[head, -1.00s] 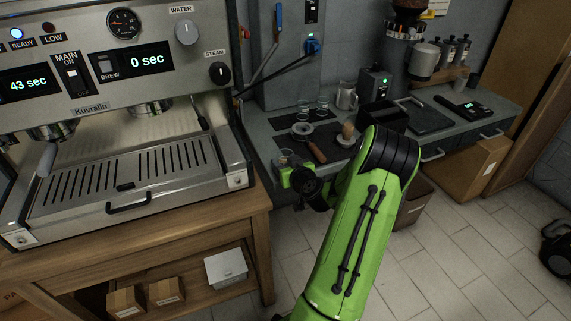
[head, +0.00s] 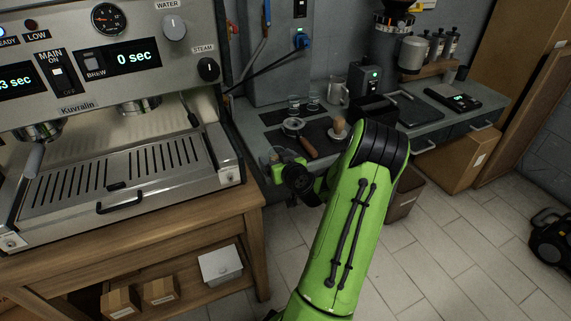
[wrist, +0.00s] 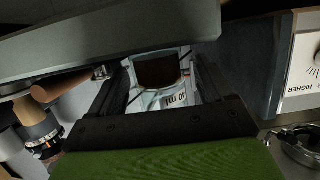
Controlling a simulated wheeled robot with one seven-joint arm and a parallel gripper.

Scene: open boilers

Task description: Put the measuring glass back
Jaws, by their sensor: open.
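The measuring glass (wrist: 160,100), clear with printed ml marks, shows in the wrist view with something dark brown in it. It sits between the two dark fingers of my gripper (wrist: 163,85). The fingers are open, and I cannot tell whether either touches the glass. In the head view my gripper (head: 272,161) is low at the left front edge of the grey counter (head: 258,127), right of the espresso machine. The glass is mostly hidden there by the wrist.
Two small glasses (head: 303,103) stand on a dark mat. A portafilter (head: 294,126), a tamper (head: 339,128) and a pitcher (head: 338,92) are nearby. The espresso machine (head: 120,170) stands close on the left. A grey slab edge (wrist: 100,55) crosses the upper wrist view.

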